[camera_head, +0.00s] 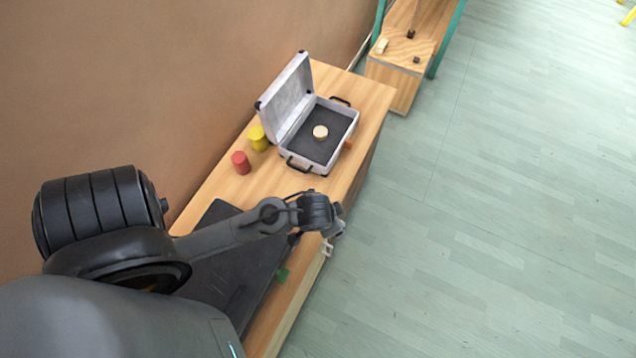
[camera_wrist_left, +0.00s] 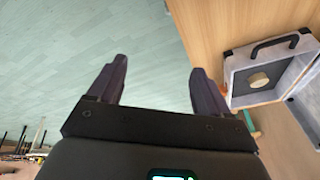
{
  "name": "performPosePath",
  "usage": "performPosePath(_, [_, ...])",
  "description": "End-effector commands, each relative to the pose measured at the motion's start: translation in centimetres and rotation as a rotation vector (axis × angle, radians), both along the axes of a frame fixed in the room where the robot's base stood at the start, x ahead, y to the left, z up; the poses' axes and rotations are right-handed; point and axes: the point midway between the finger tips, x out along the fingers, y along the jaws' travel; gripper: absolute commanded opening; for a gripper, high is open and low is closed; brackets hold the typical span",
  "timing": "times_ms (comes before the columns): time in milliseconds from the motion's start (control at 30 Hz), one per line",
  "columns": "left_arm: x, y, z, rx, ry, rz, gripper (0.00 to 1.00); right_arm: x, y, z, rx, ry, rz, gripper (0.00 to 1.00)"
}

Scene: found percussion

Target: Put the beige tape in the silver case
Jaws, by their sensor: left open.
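The silver case (camera_head: 324,160) stands open on the wooden table, its lid raised on the wall side. The beige tape (camera_head: 320,132) lies on the dark floor of the case, near its middle. The left wrist view also shows the case (camera_wrist_left: 306,46) at the right, with the tape (camera_wrist_left: 259,80) inside. My left gripper (camera_head: 331,247) is at the table's right edge, nearer to me than the case. In the left wrist view its two fingers (camera_wrist_left: 158,85) are apart with nothing between them. My right gripper is not in view.
A red cylinder (camera_head: 241,162) and a yellow cylinder (camera_head: 257,139) stand left of the case. An orange object (camera_head: 347,145) is by its right side. A dark flat panel (camera_head: 225,265) and a green object (camera_head: 282,274) lie nearer me.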

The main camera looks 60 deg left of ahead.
Motion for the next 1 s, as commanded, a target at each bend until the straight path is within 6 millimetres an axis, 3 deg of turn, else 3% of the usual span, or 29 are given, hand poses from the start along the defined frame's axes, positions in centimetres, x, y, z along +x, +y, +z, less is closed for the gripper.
performPosePath(100, [-3.3, -1.9, 2.3, -0.04, 0.018, -0.06, 0.79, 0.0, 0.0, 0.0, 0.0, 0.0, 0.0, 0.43])
performPosePath(300, [-5.7, -2.9, 4.3, -0.072, 0.031, -0.115, 0.79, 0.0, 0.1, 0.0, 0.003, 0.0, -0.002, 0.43])
performPosePath(767, [-5.9, -2.9, 4.9, -0.075, 0.031, -0.123, 0.79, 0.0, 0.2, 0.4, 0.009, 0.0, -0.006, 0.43])
performPosePath(1000, [-5.9, -2.9, 8.2, -0.074, 0.031, -0.123, 0.79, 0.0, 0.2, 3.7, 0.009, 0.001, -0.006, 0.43])
